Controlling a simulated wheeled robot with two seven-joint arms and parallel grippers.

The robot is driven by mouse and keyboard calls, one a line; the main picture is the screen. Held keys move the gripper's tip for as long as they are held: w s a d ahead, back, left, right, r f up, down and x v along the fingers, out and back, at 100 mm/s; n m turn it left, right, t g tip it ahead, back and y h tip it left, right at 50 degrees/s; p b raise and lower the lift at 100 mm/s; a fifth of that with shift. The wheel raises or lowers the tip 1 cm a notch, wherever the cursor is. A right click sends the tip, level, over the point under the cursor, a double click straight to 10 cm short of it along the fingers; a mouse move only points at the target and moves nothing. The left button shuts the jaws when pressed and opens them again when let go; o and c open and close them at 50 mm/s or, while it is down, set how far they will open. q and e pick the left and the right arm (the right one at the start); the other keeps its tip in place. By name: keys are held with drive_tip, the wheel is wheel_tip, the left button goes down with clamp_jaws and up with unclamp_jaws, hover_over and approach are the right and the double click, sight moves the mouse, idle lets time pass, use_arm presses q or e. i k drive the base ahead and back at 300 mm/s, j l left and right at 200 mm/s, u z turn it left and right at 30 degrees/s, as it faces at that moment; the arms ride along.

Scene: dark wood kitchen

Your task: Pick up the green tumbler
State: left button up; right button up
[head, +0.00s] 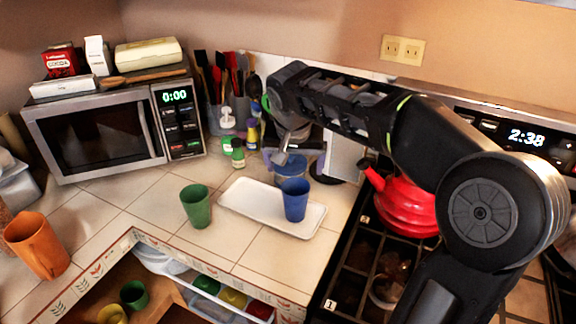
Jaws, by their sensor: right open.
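A green tumbler (197,206) stands upright on the tiled counter, just left of a white tray (248,209). A blue tumbler (294,200) stands on the right part of that tray. My right gripper (281,157) is above the back of the counter, behind the tray and to the right of the green tumbler, apart from it. It is open, and nothing shows held in it. My left gripper is not in view.
A microwave (110,128) stands at the back left and an orange cup (37,245) at the far left. A red kettle (402,204) is on the stove at right. Bottles (238,153) stand behind the tray. An open drawer below holds another green cup (134,294).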

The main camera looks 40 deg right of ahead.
sight(194, 198)
drive_tip(key=i+j+z, duration=0.1)
drive_tip(key=i+j, duration=0.35)
drive_tip(key=j, duration=0.3)
drive_tip(key=i+j+z, duration=0.15)
drive_tip(key=j, duration=0.25)
drive_tip(key=i, duration=0.1)
